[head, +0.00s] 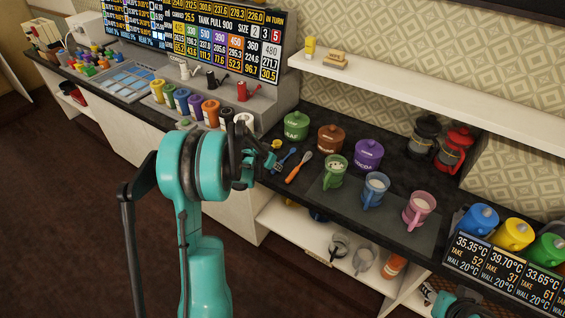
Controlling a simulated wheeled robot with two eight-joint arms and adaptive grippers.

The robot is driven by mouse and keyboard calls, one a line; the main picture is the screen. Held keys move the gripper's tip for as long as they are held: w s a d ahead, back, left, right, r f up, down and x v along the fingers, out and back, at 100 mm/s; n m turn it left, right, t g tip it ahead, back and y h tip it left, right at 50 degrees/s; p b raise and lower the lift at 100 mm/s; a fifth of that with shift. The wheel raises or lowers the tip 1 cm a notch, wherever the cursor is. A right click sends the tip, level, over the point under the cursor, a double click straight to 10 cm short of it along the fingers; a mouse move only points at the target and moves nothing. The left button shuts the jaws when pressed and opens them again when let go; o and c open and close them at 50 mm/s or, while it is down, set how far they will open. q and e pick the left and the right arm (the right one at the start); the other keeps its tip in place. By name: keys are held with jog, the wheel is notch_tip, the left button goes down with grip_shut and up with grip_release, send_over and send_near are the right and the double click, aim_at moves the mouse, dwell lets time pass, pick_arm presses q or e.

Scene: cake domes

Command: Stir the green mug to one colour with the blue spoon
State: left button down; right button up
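The green mug (331,182) stands upright on a dark mat on the counter, with its handle toward the front. Its contents look patchy, whitish and green. The blue spoon (287,156) lies on the counter left of the mug, beside an orange spoon (299,167). My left gripper (266,159) is close to the blue spoon's left side. Its fingers are small and dark, and I cannot tell whether they are open or touch the spoon.
A blue mug (375,188) and a pink mug (418,208) stand right of the green one. Green, brown and purple lidded jars (369,154) stand behind. A white shelf (400,85) overhangs the back. Coloured canisters (513,234) and temperature displays (504,270) are at right.

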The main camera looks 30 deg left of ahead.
dwell(0.4)
pick_arm(q)
notch_tip(320, 180, up, 13)
jog(key=p, duration=0.8)
jog(key=shift+p, duration=0.3)
dwell(0.3)
dwell(0.8)
